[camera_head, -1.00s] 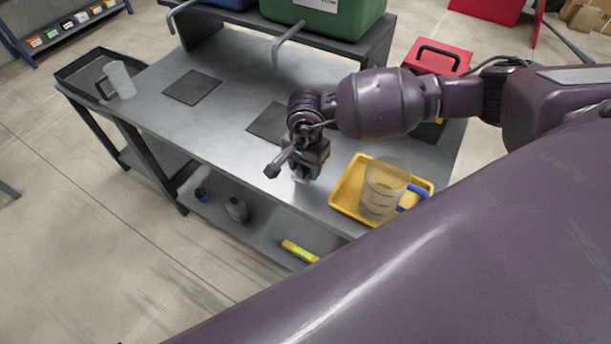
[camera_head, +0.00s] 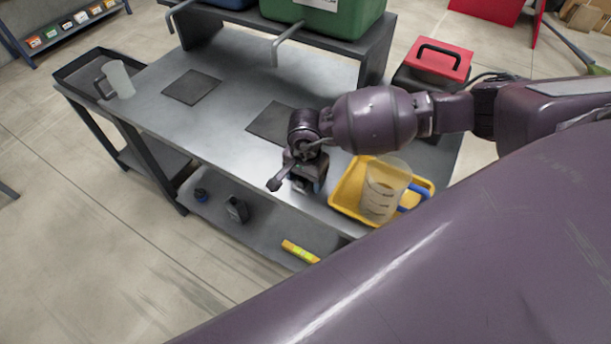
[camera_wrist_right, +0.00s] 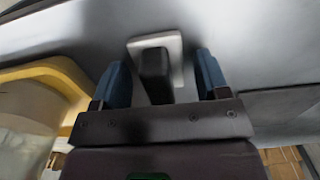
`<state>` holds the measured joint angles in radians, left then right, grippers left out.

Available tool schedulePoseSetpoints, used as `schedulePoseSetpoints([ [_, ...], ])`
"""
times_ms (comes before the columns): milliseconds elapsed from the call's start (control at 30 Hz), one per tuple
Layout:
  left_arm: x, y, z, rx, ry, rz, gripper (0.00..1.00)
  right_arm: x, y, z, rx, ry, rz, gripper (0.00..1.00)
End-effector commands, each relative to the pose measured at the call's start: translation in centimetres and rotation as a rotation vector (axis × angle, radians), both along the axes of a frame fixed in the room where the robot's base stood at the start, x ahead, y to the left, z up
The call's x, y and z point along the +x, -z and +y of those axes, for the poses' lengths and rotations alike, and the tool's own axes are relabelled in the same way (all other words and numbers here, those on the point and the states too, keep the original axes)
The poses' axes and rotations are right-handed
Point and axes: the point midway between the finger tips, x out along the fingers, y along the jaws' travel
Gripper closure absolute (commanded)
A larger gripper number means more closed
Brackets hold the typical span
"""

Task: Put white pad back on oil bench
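In the right wrist view, a white pad (camera_wrist_right: 177,48) with a black block-like grip (camera_wrist_right: 155,65) lies against the grey bench surface, just beyond my fingers. My right gripper (camera_wrist_right: 162,82) is open, its two blue fingers on either side of the black grip with gaps between. In the head view, my right gripper (camera_head: 306,184) points down over the front part of the oil bench (camera_head: 225,123), left of the yellow tray. The pad is hidden there behind the gripper. My left gripper is not in view.
A yellow tray (camera_head: 342,203) holding a clear jug (camera_head: 380,190) with a blue handle stands close right of my gripper. Two dark mats (camera_head: 192,87) lie on the bench. A raised shelf with a green bin (camera_head: 340,20) is behind. Bench space to the left is clear.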

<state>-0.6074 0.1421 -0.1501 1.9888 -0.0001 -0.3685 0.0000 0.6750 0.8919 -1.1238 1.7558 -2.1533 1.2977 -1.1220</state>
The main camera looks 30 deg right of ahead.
Motion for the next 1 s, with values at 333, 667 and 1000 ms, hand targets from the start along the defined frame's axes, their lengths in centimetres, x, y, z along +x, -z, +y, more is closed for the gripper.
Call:
schedulePoseSetpoints([
  [333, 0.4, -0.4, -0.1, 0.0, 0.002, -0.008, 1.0, 0.0, -0.3, 0.0, 0.0, 0.0, -0.001, 0.27],
  [667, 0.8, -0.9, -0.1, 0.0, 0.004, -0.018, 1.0, 0.1, -4.9, -0.1, 0.0, -0.001, -0.006, 0.27],
  [1000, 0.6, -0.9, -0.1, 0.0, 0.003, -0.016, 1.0, 0.1, -10.7, -0.1, -0.001, -0.001, -0.003, 0.27],
])
